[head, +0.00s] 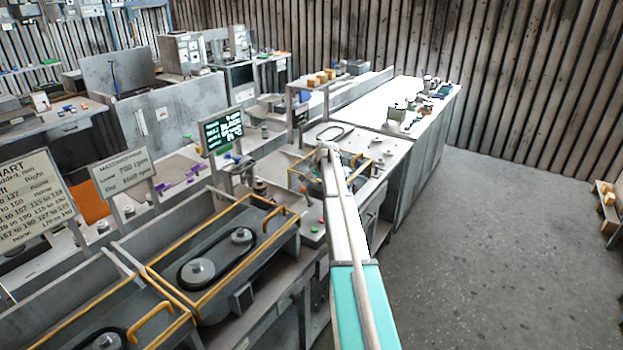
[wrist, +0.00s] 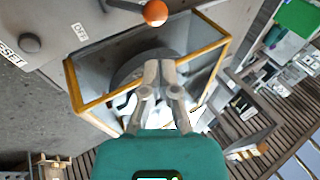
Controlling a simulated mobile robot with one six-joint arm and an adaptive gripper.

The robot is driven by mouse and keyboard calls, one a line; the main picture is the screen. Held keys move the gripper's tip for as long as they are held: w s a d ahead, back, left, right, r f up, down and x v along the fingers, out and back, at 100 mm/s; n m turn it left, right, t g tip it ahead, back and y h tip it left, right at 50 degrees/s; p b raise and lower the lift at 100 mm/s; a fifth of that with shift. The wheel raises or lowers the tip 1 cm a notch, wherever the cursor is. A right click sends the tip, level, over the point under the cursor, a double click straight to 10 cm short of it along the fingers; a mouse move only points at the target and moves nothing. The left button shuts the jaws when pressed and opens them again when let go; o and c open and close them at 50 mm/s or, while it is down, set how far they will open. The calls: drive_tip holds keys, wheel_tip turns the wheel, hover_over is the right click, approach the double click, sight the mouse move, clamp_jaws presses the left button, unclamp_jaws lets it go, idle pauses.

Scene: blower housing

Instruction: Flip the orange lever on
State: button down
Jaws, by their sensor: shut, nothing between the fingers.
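The orange lever's round knob (wrist: 155,12) shows at the top of the wrist view, on a dark shaft that runs left and is cut by the frame edge. A label reading OFF (wrist: 80,31) is on the grey panel left of it. My gripper (wrist: 160,66) is shut and empty, its fingertips pointing toward the knob but apart from it. It is over a yellow-edged open housing (wrist: 206,35). In the head view my gripper (head: 326,150) is at the far end of my arm, over the bench. I cannot make out this lever surely there.
A black knob (wrist: 30,43) with a RESET label (wrist: 9,54) sits on the same panel. In the head view, a yellow-framed belt housing (head: 215,264) and a dark screen (head: 222,130) stand left of my arm. Open floor (head: 500,230) lies to the right.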

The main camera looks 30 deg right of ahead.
drive_tip(key=s+d+r+p, duration=0.1)
drive_tip(key=s+r+p, duration=0.2)
drive_tip(key=r+p, duration=0.8)
drive_tip(key=shift+s+r, duration=0.15)
drive_tip(key=shift+r, duration=0.1)
idle(0.8)
